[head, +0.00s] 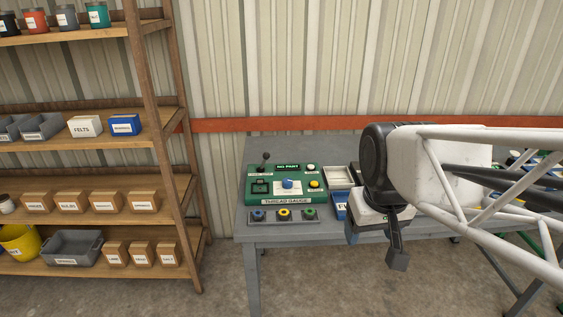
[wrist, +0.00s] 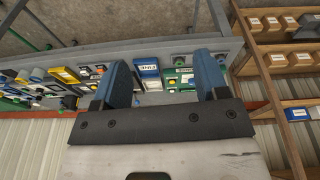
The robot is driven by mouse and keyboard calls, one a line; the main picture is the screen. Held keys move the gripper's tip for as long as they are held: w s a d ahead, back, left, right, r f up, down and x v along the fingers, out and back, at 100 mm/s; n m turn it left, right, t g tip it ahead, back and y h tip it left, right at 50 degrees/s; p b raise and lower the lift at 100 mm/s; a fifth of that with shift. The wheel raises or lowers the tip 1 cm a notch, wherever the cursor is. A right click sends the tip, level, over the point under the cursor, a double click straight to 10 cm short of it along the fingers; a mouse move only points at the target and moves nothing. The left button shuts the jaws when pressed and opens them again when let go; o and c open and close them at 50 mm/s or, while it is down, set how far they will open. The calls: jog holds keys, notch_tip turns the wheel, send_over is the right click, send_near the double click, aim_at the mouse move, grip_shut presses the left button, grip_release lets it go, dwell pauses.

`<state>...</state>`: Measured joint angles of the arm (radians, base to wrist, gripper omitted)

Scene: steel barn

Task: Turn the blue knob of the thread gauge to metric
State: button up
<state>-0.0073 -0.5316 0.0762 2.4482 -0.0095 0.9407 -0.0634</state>
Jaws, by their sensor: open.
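The thread gauge (head: 264,189) is a green panel box labelled "THREAD GAUGE" on the grey table (head: 300,237). Its blue knob (head: 288,184) sits in the middle of the panel; its markings are too small to read. A black lever (head: 264,160), a white button and a yellow button are on the same panel. My gripper (head: 397,262) is to the right of the gauge, beyond the table's front edge and apart from the knob. In the wrist view my gripper (wrist: 168,84) has its two blue fingers wide apart with nothing between them. The gauge shows partly behind the right finger.
Blue, yellow and green buttons (head: 284,214) sit in front of the gauge. A tray (head: 339,175) and a blue box (head: 340,205) stand to its right. Wooden shelves (head: 80,187) with boxes are at the left. The wall is close behind the table.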

jog(key=w+a+r+n, duration=0.1)
jog(key=w+a+n, duration=0.15)
jog(key=w, duration=1.05)
jog(key=n+g, duration=0.2)
jog(key=n, duration=0.5)
send_over(288, 180)
jog(key=f, duration=1.5)
jog(key=shift+s+d, duration=0.1)
jog(key=shift+s, duration=0.3)
jog(key=shift+w+a+f, duration=0.2)
jog(key=shift+w+f, duration=0.25)
jog(key=shift+f, duration=0.15)
jog(key=shift+f, duration=3.75)
jog(key=shift+c, duration=0.3)
